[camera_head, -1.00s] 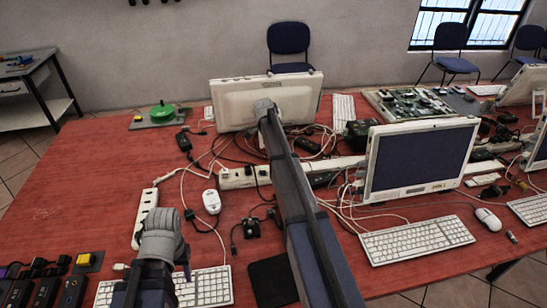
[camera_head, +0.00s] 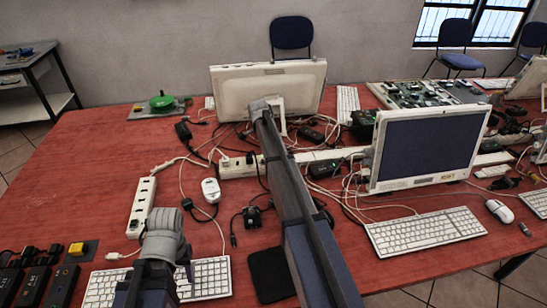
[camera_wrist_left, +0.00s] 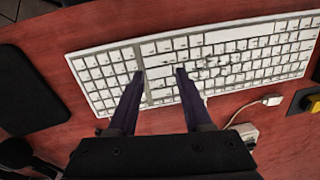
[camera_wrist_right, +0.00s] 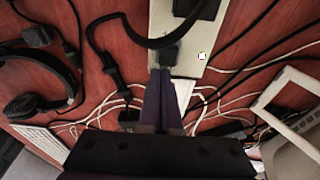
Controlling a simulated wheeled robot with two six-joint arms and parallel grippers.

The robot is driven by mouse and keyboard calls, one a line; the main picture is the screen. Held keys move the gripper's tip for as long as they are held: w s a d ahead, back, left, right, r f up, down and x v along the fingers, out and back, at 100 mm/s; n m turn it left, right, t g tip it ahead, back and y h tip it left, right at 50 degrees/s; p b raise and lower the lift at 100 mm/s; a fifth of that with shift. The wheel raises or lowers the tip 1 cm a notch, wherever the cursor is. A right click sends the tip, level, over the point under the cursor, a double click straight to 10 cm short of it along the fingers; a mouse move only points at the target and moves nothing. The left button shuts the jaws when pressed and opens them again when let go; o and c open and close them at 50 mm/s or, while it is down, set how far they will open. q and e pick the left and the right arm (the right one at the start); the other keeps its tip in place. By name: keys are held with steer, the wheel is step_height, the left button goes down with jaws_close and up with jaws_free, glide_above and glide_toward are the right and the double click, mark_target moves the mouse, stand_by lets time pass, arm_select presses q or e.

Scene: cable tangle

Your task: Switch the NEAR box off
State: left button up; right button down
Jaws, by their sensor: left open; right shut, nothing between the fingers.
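No box with a legible NEAR label shows. Candidates are a white power strip (camera_head: 143,208) at the left and a longer pale strip (camera_head: 238,167) behind it. My left gripper (camera_wrist_left: 160,73) is open and empty over the white keyboard (camera_wrist_left: 225,58). In the head view, that keyboard (camera_head: 208,278) lies partly behind my left wrist. My right gripper (camera_wrist_right: 161,75) is shut and empty, its tips close to a black plug (camera_wrist_right: 172,54) on a pale strip (camera_wrist_right: 186,30). I cannot tell whether they touch. My arm hides the right fingertips in the head view.
A yellow button (camera_head: 76,248) on a dark plate and black boxes (camera_head: 33,285) stand front left. The red table (camera_head: 75,160) is clear at the left.

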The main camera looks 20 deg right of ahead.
arm_select(q)
steer(key=shift+d+r, duration=0.1)
steer(key=shift+r, duration=0.15)
arm_select(e)
steer(key=shift+w+a+r, duration=0.15)
steer(key=shift+a+r, duration=0.1)
steer(key=shift+a, duration=0.55)
arm_select(q)
steer(key=shift+r+p, duration=0.1)
steer(key=shift+p, duration=0.25)
arm_select(e)
steer(key=shift+r, duration=0.1)
arm_select(q)
steer(key=shift+r+p, duration=0.6)
arm_select(e)
steer(key=shift+w+a+r, duration=0.15)
steer(key=shift+r, duration=0.4)
arm_select(q)
steer(key=shift+a+r, duration=0.1)
steer(key=shift+a, duration=0.1)
arm_select(e)
steer(key=shift+a+r, duration=0.1)
steer(key=shift+r, duration=0.1)
steer(key=shift+f, duration=0.1)
steer(key=shift+d, duration=0.2)
steer(key=shift+d, duration=0.1)
